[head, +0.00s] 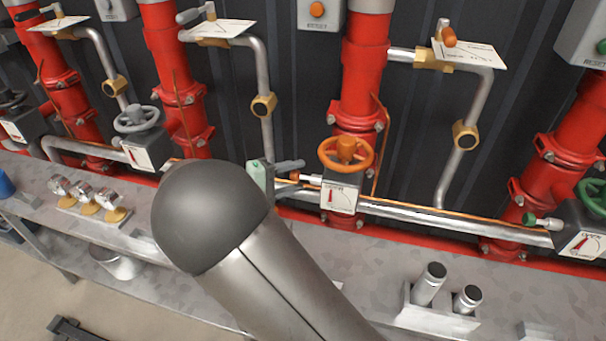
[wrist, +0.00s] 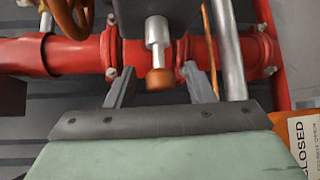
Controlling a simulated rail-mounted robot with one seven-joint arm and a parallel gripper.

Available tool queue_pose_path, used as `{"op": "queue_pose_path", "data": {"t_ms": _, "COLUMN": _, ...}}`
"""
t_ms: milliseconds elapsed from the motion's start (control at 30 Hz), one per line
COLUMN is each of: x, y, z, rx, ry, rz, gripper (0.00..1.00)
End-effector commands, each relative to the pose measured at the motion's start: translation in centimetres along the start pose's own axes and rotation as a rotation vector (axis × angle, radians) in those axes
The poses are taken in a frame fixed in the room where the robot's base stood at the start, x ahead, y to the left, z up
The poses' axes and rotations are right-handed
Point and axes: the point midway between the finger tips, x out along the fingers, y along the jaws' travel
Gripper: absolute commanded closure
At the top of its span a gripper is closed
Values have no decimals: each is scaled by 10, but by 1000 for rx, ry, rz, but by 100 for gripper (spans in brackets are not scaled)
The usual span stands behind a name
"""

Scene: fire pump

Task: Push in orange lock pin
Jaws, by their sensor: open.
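The orange lock pin (head: 307,178) sticks out from the left side of the valve box below the orange handwheel (head: 346,153). In the wrist view the lock pin (wrist: 159,78) shows as a silver shaft with an orange knob facing me. My gripper (head: 296,173) is at the pin's knob end, pale green with grey fingers. In the wrist view my gripper (wrist: 158,75) is open, with a finger on each side of the knob and visible gaps between. I cannot tell how deep the knob sits between the fingers.
Red vertical pipes (head: 365,75) stand behind. A silver pipe (head: 430,214) runs right of the valve. A green-handled valve (head: 592,195) is at far right. Gauges (head: 88,198) and two silver cylinders (head: 429,284) stand on the grey bench. A CLOSED tag (wrist: 303,143) shows in the wrist view.

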Motion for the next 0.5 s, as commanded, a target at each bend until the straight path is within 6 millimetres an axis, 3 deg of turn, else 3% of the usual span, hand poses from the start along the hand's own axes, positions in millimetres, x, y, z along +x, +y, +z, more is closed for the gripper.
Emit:
{"op": "queue_pose_path", "data": {"t_ms": 300, "x": -81, "y": 0, "z": -1, "rx": 1, "ry": 3, "rz": 0, "gripper": 51}}
{"op": "queue_pose_path", "data": {"t_ms": 500, "x": -120, "y": 0, "z": 0, "rx": 1, "ry": 1, "rz": 0, "gripper": 51}}
